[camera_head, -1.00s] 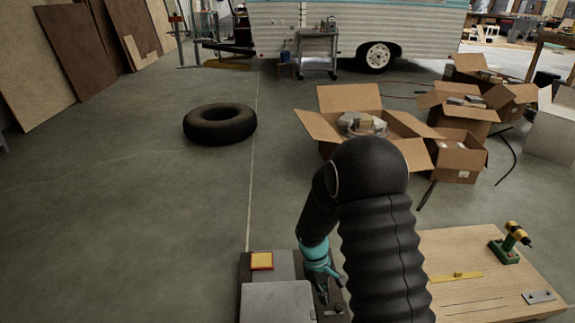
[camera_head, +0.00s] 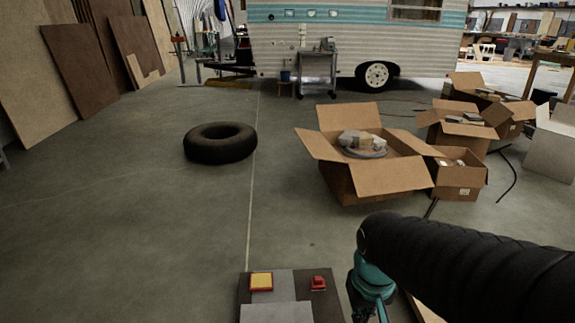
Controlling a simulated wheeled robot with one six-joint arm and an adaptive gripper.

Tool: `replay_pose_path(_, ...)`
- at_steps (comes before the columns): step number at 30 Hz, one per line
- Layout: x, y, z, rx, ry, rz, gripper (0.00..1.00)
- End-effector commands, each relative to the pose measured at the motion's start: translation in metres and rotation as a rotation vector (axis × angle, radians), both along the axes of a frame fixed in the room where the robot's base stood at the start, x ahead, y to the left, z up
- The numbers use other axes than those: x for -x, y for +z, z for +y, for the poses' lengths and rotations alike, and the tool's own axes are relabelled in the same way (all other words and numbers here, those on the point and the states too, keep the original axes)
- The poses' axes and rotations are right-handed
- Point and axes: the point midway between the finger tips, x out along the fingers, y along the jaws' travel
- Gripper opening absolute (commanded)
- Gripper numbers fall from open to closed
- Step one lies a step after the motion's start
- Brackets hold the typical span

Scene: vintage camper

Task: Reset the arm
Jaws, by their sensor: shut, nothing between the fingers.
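My gripper (camera_head: 374,310) is at the bottom edge of the picture, right of centre, at the end of my black arm with its teal collar. It is shut. Its fingertips are cut off by the bottom edge, and nothing shows in its grasp. My forearm lies across the lower right corner, coming in from the right edge. The gripper is nearer to me than the large open cardboard box and apart from it.
The large open box (camera_head: 391,182) stands beyond my arm, with more boxes (camera_head: 462,188) to its right. A black tire (camera_head: 220,143) lies on the floor at left. A camper (camera_head: 345,42) stands behind. My arm mostly hides a wooden board.

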Motion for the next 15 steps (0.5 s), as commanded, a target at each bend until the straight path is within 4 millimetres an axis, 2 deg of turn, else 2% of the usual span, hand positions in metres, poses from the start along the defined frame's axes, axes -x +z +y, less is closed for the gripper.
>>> replay_pose_path(3, 0.019, 0.019, -0.004, -0.016, -0.023, -0.078, 0.00)
replay_pose_path(9, 0.044, 0.048, -0.011, -0.031, -0.052, -0.215, 0.00)
replay_pose_path(15, 0.056, 0.074, -0.016, -0.034, -0.070, -0.329, 0.00)
